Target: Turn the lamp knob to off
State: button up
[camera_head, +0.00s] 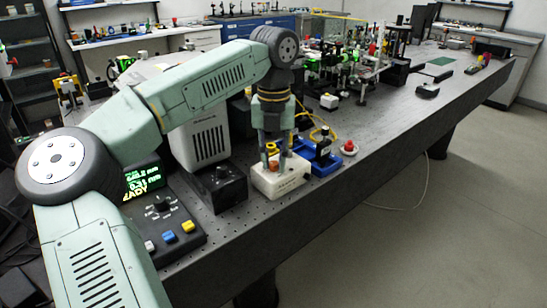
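My gripper (275,161) points down over a small white box (279,181) near the front edge of the bench. Its two fingers are apart and reach close to the top of the box. A small orange-brown part shows between and beside the fingertips; I cannot tell whether they touch it. Dark knobs show on a black box (219,190) left of the gripper and on a black control panel (170,224) nearer me. No readable label shows which knob is the lamp's.
A tall grey vented housing (201,142) stands behind the black box. A blue tray (325,163) with a black bottle and a red button (349,147) are right of the white box. A green-lit display (143,181) stands above the panel. Optics crowd the bench farther back.

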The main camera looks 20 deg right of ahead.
aim_at(274, 163)
jog(key=o, duration=0.4)
notch_tip(274, 163, up, 12)
dwell(0.6)
dwell(0.4)
